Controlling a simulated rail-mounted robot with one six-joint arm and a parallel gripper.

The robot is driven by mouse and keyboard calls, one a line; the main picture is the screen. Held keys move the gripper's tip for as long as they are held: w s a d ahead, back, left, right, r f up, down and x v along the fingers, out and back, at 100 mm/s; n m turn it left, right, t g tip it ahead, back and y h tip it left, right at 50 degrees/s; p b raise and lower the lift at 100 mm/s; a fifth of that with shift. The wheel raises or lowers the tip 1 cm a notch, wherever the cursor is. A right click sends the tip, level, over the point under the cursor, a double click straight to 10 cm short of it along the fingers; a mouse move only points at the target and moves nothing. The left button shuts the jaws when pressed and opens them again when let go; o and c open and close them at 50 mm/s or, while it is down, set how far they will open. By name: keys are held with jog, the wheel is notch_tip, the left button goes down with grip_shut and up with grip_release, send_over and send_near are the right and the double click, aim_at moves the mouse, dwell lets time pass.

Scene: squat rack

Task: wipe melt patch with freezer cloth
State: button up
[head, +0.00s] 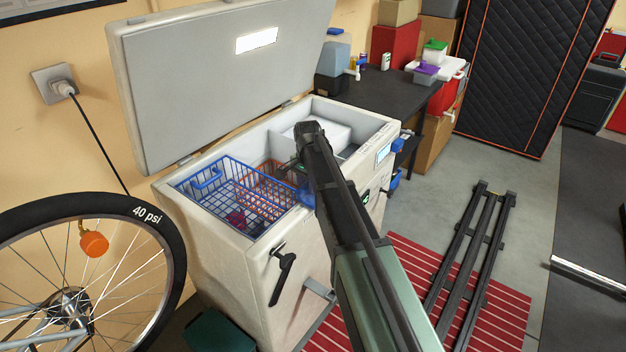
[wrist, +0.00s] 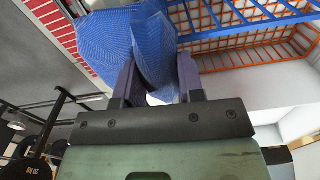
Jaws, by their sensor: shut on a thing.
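My gripper (wrist: 158,85) is shut on a blue, textured cloth (wrist: 103,48), which bunches up and hangs between and beyond the fingers. In the head view a bit of the blue cloth (head: 306,194) shows beside my arm at the front rim of the open chest freezer (head: 250,262). My arm hides the fingers there. I cannot make out a melt patch in either view.
A blue wire basket (head: 208,178) and an orange wire basket (head: 268,190) sit in the freezer's left part. The lid (head: 215,90) stands open behind. A bicycle wheel (head: 165,222) is at left. A red striped mat (head: 498,300) lies at right.

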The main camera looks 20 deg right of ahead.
jog(key=s+a, duration=0.6)
jog(key=a, duration=0.3)
dwell(0.9)
jog(key=shift+s, duration=0.1)
notch_tip(320, 180, up, 6)
jog(key=p, duration=0.6)
jog(key=shift+f, duration=0.1)
notch_tip(320, 180, up, 3)
jog(key=p, duration=0.3)
